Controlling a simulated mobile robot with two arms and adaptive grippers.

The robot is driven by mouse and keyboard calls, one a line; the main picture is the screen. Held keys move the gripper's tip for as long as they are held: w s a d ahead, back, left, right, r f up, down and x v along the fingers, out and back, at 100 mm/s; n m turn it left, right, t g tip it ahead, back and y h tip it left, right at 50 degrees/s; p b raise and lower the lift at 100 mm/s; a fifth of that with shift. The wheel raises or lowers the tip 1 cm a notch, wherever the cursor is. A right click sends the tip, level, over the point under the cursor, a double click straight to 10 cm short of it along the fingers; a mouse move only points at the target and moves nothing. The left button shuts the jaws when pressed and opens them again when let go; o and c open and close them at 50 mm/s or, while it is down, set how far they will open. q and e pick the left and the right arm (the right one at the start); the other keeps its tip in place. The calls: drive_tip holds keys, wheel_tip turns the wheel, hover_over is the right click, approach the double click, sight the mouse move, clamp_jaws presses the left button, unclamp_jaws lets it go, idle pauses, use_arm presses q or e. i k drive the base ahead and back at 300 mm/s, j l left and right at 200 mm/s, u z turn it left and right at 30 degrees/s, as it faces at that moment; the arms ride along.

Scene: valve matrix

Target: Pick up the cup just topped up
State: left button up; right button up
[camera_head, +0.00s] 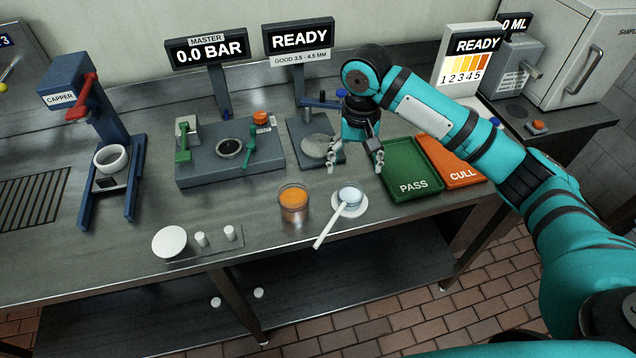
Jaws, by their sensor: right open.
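A round container with orange contents (294,213) stands upright near the front edge of the steel bench. To its right is a small pale cup-like piece (351,194) on a white round dish (352,212), with a white handle (325,231) slanting toward the front edge. The picture does not show which of these was topped up. My right gripper (356,168) is open and empty, pointing down above the bench, behind the pale piece and apart from it. My left gripper is not in view.
A green PASS tray (410,166) and an orange CULL tray (450,160) lie right of the gripper. A fixture under the MASTER display (203,155), a blue capper (110,130) and a white disc (169,241) are leftward. Bare bench lies around the orange container.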

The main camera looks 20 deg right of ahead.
sight(293, 195)
drive_tip(key=k+j, duration=0.35)
drive_tip(key=i+j+z, duration=0.1)
drive_tip(key=j, duration=1.3)
drive_tip(key=i+z, duration=0.05)
drive_tip(key=i, duration=0.05)
